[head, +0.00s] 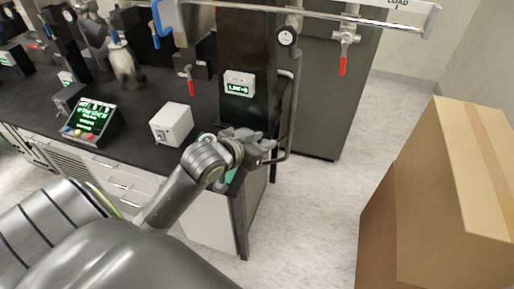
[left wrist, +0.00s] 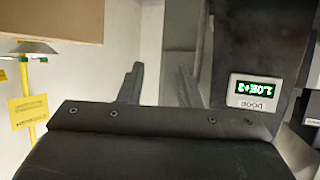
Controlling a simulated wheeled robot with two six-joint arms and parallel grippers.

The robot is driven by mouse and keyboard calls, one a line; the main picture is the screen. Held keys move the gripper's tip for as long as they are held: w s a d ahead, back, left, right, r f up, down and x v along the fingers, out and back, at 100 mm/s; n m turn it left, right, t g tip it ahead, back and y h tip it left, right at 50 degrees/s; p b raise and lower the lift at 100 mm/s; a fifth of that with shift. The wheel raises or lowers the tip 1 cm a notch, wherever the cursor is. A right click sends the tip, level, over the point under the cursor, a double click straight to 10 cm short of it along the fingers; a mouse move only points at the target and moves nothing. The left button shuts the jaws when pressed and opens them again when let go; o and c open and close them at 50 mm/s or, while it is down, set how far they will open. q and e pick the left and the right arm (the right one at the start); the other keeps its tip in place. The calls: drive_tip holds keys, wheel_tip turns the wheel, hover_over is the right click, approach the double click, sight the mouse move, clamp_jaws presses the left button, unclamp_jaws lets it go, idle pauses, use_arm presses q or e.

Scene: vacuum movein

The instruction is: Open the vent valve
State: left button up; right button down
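No readable label marks which valve is the vent valve. A red-handled valve (head: 342,64) hangs below the metal pipe at top right, its handle pointing down. Another red handle (head: 190,80) hangs down above the bench at the centre left. My left gripper (head: 266,147) is at the bench's right front corner, below the small gauge display and well below both red handles. In the left wrist view its two fingers (left wrist: 160,84) stand apart with nothing between them. My right gripper is not in view.
A white-framed display (head: 239,84) is on the dark column; it also shows in the left wrist view (left wrist: 255,91). A bent metal pipe (head: 292,115) runs beside my gripper. A white box (head: 171,124) and controller (head: 89,121) sit on the bench. Cardboard boxes (head: 425,200) stand at right, with clear floor between.

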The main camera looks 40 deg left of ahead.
sight(341, 67)
use_arm(q)
drive_tip(key=shift+s+a+f+g+y, duration=0.15)
drive_tip(key=shift+s+f, duration=0.15)
drive_tip(key=shift+f, duration=0.2)
drive_tip(key=shift+s+a+f+g+y, duration=0.15)
drive_tip(key=shift+s+f, duration=0.1)
drive_tip(key=shift+f, duration=0.25)
drive_tip(key=shift+d, duration=0.1)
